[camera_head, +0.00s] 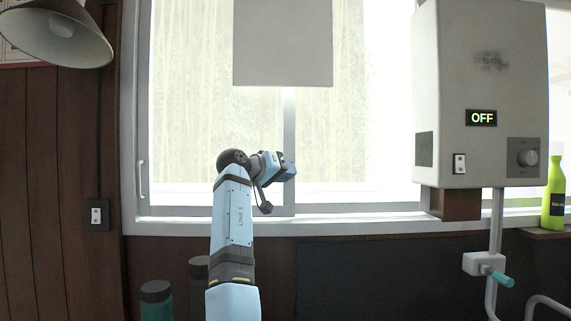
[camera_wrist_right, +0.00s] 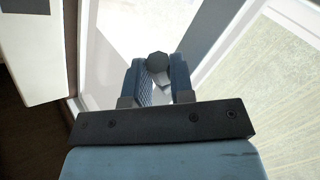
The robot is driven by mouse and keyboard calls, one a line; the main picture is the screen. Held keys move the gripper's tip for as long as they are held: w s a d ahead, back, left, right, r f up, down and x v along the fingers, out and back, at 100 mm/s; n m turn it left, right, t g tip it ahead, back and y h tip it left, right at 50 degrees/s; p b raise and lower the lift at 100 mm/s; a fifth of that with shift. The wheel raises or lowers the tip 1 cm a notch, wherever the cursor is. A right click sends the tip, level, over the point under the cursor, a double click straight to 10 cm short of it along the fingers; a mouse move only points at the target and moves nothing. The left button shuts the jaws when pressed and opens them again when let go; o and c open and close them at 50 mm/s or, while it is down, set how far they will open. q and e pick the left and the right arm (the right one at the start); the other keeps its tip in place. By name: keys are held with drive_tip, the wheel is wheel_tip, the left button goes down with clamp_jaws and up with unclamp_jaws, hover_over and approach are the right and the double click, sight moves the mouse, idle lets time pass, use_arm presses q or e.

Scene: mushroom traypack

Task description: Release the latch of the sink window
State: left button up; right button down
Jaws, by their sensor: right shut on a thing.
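The sink window (camera_head: 205,130) fills the upper middle of the head view, with a white frame and a vertical middle bar (camera_head: 289,125). My right gripper (camera_head: 289,170) is at the lower part of this bar, its arm rising from below. In the right wrist view its two blue fingers are shut on the latch (camera_wrist_right: 157,64), a small dark grey rounded knob with a pale part below. The latch is hidden behind the gripper in the head view. My left gripper is not in view.
A grey water heater box (camera_head: 481,80) reading OFF hangs at the right, with a pipe and teal-handled valve (camera_head: 498,278) below. A green bottle (camera_head: 554,195) stands on the right ledge. A lamp shade (camera_head: 60,30) is upper left. A grey panel (camera_head: 283,45) hangs above the gripper.

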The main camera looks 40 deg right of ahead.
drive_tip(key=r+n+g+y+p, duration=0.1)
drive_tip(key=y+p, duration=0.1)
drive_tip(key=p, duration=0.3)
drive_tip(key=r+n+g+y+p, duration=0.1)
drive_tip(key=n+p, duration=0.1)
drive_tip(key=p, duration=0.2)
drive_tip(key=r+n+g+y+p, duration=0.1)
drive_tip(key=n+y+p, duration=0.1)
drive_tip(key=p, duration=0.3)
drive_tip(key=shift+s+a+r+y+p, duration=0.25)
drive_tip(key=shift+s+y+p, duration=0.05)
drive_tip(key=c, duration=1.3)
unclamp_jaws()
drive_tip(key=shift+o, duration=0.2)
drive_tip(key=b+v, duration=0.3)
drive_tip(key=v, duration=1.1)
